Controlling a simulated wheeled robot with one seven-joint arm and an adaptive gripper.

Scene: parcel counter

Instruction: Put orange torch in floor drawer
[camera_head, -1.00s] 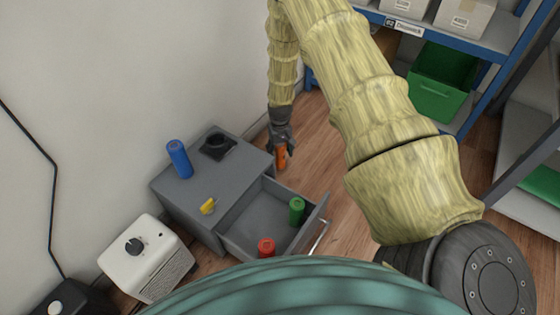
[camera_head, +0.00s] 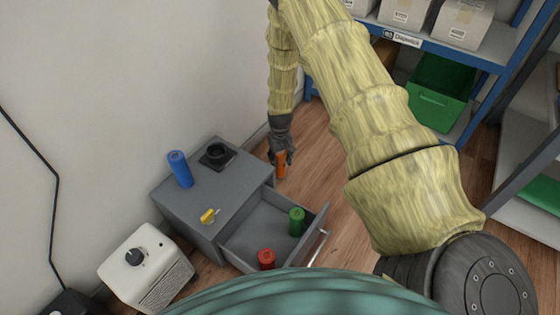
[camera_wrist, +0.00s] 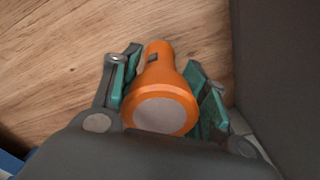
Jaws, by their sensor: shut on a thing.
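The orange torch (camera_head: 281,165) hangs in my gripper (camera_head: 281,158), beyond the far right corner of the grey floor cabinet. In the wrist view the orange torch (camera_wrist: 160,92) sits between the green-padded fingers of my gripper (camera_wrist: 165,85), its pale round end facing the camera. Wooden floor shows behind it. The floor drawer (camera_head: 255,232) is pulled open from the cabinet (camera_head: 225,190). A green cylinder (camera_head: 297,221) stands inside it towards the right, and a red cylinder (camera_head: 266,259) towards the near side. My gripper is outside the drawer.
On the cabinet top are a blue cylinder (camera_head: 179,169), a yellow object (camera_head: 209,216) and a black item (camera_head: 216,155). A white box with a dial (camera_head: 145,265) stands near left. A blue shelf with a green bin (camera_head: 440,92) is at right. The drawer's middle is clear.

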